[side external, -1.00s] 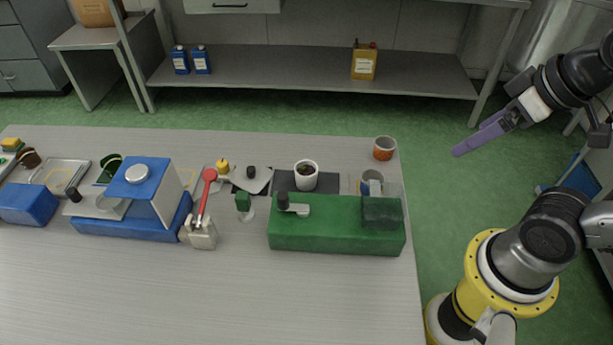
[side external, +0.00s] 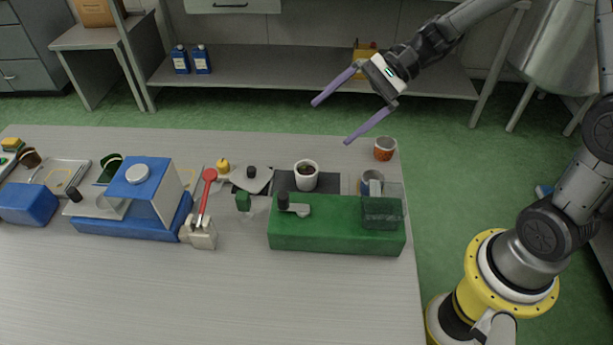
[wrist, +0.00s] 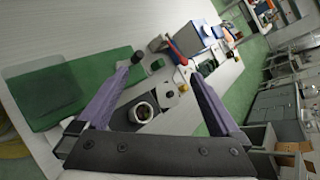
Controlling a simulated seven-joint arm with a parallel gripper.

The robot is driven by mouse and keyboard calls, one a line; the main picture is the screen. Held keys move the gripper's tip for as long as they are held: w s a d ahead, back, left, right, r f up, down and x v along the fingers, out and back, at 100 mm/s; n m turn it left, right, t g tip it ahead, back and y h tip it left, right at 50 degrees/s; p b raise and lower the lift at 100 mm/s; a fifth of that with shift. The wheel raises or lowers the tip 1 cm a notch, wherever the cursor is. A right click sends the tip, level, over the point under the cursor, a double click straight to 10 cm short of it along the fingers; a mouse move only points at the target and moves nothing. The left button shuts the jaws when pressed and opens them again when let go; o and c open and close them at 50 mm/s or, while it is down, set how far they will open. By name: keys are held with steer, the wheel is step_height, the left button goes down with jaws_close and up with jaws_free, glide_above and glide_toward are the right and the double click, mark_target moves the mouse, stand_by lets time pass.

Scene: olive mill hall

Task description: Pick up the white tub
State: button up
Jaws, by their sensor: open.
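The white tub (side external: 306,175) stands upright on a dark mat at the far side of the table, behind the green machine. Its inside holds something dark. My gripper (side external: 329,122) is open and empty, up in the air above and behind the tub, with its two purple fingers spread wide. In the wrist view the tub (wrist: 142,111) lies low between the open fingers (wrist: 167,83), below them and nearer the left finger. Nothing is between the fingertips.
The green machine (side external: 335,235) with a clear box stands in front of the tub. An orange pot (side external: 384,149) and a grey cup (side external: 371,180) are to its right. A blue machine (side external: 145,195) and a red-handled tool (side external: 205,205) are to the left. The front table is clear.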

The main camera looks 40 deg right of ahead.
steer(key=w+d+f+m+t+y, duration=0.1)
steer(key=w+d+f+m, duration=0.2)
steer(key=f, duration=0.3)
steer(key=w+d+f+m+t, duration=0.1)
steer(key=w+d+f+m, duration=0.15)
steer(key=f, duration=0.25)
steer(key=m, duration=0.3)
glide_toward(296, 180)
steer(key=shift+t, duration=0.3)
steer(key=a, duration=0.3)
steer(key=w+a, duration=0.1)
steer(key=shift+a+f, duration=0.2)
steer(key=shift+f, duration=0.15)
steer(key=shift+f+x, duration=0.1)
steer(key=shift+x, duration=1.25)
steer(key=shift+f+x, duration=0.15)
steer(key=shift+x, duration=1.2)
steer(key=shift+d, duration=0.15)
steer(key=shift+c, duration=0.3)
steer(key=c, duration=1.4)
